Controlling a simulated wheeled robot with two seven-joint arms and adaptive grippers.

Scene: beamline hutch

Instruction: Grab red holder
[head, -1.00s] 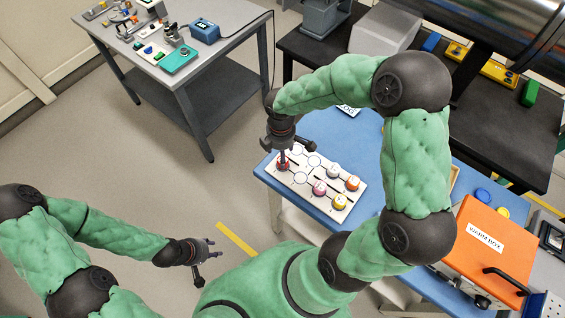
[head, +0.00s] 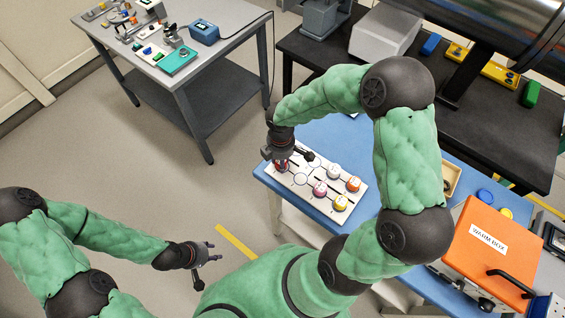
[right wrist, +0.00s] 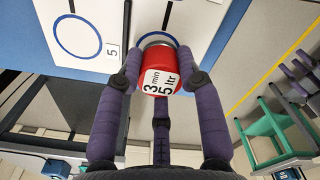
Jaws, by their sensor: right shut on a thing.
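In the head view my right gripper (head: 283,163) is over the left end of the board (head: 318,202), and the holder is mostly hidden. My left gripper (head: 208,262) is open and empty over the floor at lower left.
Several other coloured holders, including an orange one (head: 353,184) and a yellow one (head: 340,202), stand on the board. An orange warm box (head: 487,252) is at the right of the blue table (head: 345,135). A grey table (head: 215,45) stands at the back left.

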